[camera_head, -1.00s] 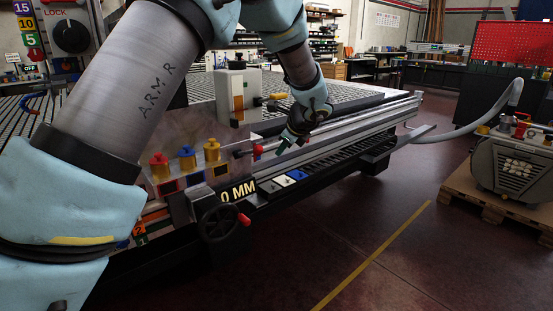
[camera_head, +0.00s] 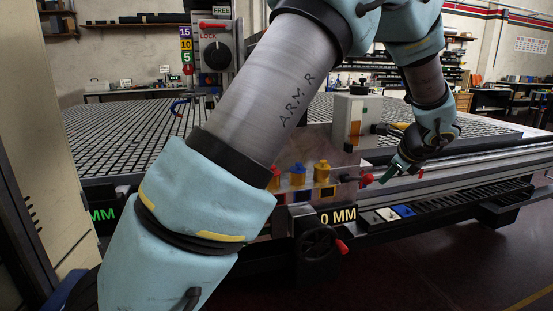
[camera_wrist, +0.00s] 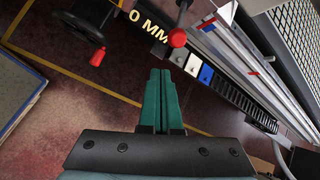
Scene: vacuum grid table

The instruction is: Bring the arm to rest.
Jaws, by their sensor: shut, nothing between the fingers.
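My arm reaches across the head view from lower left to upper right, then bends down at the right. My gripper (camera_head: 392,172) hangs near the front rail of the grid table (camera_head: 130,150). In the wrist view my gripper (camera_wrist: 162,80) shows as two green fingers pressed together, with nothing between them. The red ball knob of a lever (camera_wrist: 177,38) is just beyond the fingertips in that view; I cannot tell how far apart they are.
A handwheel (camera_head: 319,245) and a "0 MM" display (camera_head: 338,216) are on the table's front. Coloured knobs (camera_head: 298,174) stand behind my forearm's right side. A grey-white block unit (camera_head: 356,120) stands on the table. Open floor (camera_head: 430,265) lies in front at the right.

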